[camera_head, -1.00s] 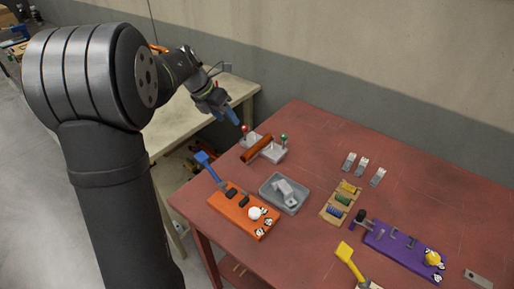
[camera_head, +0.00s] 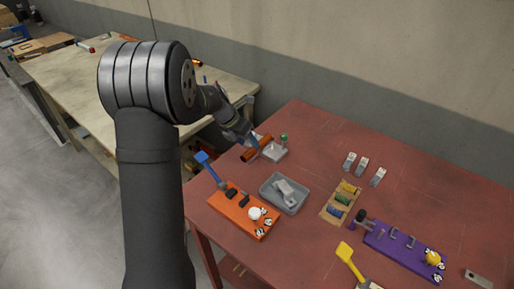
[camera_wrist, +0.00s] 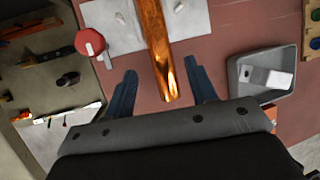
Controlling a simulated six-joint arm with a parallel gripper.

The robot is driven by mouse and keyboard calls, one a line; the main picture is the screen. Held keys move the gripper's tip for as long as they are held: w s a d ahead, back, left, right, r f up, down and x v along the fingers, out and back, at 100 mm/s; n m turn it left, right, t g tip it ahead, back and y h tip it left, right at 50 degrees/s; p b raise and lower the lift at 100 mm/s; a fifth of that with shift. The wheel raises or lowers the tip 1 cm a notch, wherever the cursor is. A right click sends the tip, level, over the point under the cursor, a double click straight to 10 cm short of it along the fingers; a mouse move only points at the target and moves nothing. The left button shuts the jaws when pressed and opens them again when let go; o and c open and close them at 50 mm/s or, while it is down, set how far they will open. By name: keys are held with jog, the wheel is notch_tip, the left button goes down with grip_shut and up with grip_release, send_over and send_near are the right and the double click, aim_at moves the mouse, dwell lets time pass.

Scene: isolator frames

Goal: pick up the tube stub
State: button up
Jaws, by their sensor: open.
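My gripper (camera_head: 251,139) is by the tube in the head view. In the wrist view my gripper (camera_wrist: 160,70) is open, with one blue finger on each side of the tube and gaps showing. I cannot tell its height above the tube.
A grey tray (camera_head: 273,202) holding a metal block stands in front. An orange board (camera_head: 222,207) with a blue lever is at left. Right of the tray is a wooden rack (camera_head: 330,213).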

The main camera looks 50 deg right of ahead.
jog(key=x, duration=0.3)
jog(key=shift+s+d+f, duration=0.15)
jog(key=shift+d+f, duration=0.05)
jog(key=shift+d, duration=0.05)
grip_shut()
jog(key=shift+r, duration=0.1)
jog(key=shift+r, duration=0.45)
notch_tip(320, 180, up, 3)
jog(key=shift+f, duration=0.1)
jog(key=s+r, duration=0.7)
jog(key=s, duration=0.4)
jog(key=shift+s+a, duration=0.25)
jog(key=shift+s, duration=0.1)
jog(key=shift+w+r, duration=0.1)
